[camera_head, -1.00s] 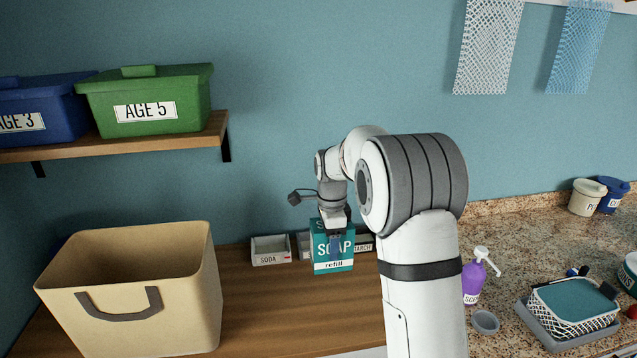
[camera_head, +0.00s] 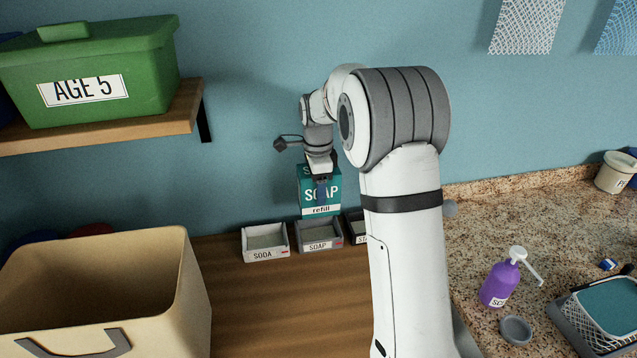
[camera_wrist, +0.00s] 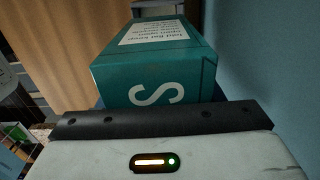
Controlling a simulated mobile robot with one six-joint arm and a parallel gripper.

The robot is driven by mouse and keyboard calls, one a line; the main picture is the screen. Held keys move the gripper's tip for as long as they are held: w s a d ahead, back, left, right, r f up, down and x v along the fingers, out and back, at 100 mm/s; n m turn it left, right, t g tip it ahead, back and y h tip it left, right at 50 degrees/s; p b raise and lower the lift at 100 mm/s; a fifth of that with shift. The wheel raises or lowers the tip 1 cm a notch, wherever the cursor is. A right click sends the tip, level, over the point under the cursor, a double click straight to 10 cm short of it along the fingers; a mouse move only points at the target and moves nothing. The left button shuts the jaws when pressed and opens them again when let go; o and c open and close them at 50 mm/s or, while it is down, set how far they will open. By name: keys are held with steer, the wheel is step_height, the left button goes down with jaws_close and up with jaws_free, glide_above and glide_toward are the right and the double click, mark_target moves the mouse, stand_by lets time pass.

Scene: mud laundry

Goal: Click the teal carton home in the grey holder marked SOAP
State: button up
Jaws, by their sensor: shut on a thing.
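The teal carton (camera_head: 320,190), lettered SOAP refill, hangs upright in my gripper (camera_head: 321,180), which is shut on it. In the head view the carton's lower edge shows just above and behind the front wall of the grey holder marked SOAP (camera_head: 320,246). I cannot tell whether the carton touches the holder; the holder's floor shows below it. In the wrist view the teal carton (camera_wrist: 150,60) fills the middle beyond the dark gripper bar, with a white text label and a large letter S showing.
The SODA holder (camera_head: 264,242) stands left of the SOAP holder, and a dark holder (camera_head: 355,228) stands right, partly hidden by my arm. A beige bin (camera_head: 100,285) is at lower left. A green box (camera_head: 90,75) sits on the shelf. A purple pump bottle (camera_head: 499,284) stands right.

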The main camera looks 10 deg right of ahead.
steer(key=shift+f+b, duration=2.85)
steer(key=shift+f, duration=1.65)
steer(key=shift+f+b, duration=0.55)
steer(key=shift+f, duration=0.35)
steer(key=o, duration=1.4)
